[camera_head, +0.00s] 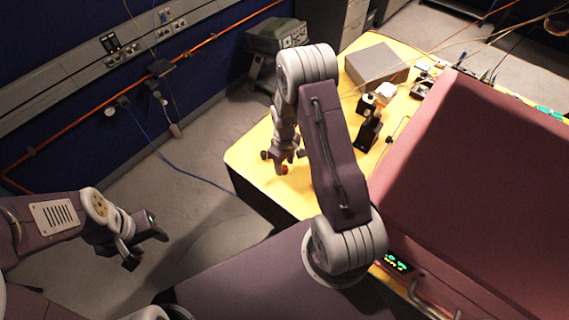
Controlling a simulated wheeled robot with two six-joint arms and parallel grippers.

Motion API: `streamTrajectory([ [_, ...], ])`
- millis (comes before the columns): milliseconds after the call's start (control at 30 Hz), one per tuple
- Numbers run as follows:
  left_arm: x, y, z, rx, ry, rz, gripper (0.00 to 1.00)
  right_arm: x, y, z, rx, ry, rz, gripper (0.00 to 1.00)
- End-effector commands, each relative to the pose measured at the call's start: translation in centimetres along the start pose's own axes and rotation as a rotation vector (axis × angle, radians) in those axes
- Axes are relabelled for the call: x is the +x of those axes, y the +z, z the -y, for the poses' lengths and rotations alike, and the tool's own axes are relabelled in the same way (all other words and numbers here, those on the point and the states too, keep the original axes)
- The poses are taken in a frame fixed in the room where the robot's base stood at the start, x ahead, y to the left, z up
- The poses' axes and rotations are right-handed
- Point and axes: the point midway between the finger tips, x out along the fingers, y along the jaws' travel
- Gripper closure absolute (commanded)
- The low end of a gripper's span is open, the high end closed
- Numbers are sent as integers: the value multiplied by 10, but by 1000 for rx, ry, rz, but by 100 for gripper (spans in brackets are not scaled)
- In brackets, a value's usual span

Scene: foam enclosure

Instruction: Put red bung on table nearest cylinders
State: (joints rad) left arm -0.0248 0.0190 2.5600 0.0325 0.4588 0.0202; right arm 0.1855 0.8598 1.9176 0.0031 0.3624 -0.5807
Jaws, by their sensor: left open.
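The red bung (285,170) is a small red spot at the near left part of the yellow table (255,158). My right gripper (281,165) points down right at the bung and partly hides it. I cannot tell whether its fingers are around the bung or just beside it, or whether the bung touches the table. My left gripper (142,251) is open and empty, low over the grey floor at the left, well away from the table. I cannot make out any cylinders in this view.
A grey metal box (376,64) and a black and white device (371,122) stand on the table. A large pink foam panel (480,160) fills the right. A grey-green instrument (275,36) stands behind the table. A blue cable (165,155) crosses the floor.

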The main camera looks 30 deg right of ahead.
Motion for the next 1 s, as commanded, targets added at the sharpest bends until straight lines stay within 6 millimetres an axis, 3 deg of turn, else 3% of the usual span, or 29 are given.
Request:
streamTrajectory([
  [167, 4, 0, 0, 0, 0, 0, 53, -10, -1, -1, 0, 2, -3, 53],
  [400, 16, 2, 0, 0, 0, 0, 53, -62, -2, -1, 0, 3, -5, 53],
  [533, 19, 2, 0, 0, 0, 0, 53, -82, -1, -1, 0, 2, -3, 53],
  [933, 19, 2, 0, 0, 0, 0, 53, -90, 0, -1, 0, -1, 1, 53],
  [1000, 28, 3, 0, 0, 0, 0, 53, -87, -7, 3, -18, 8, -13, 53],
])
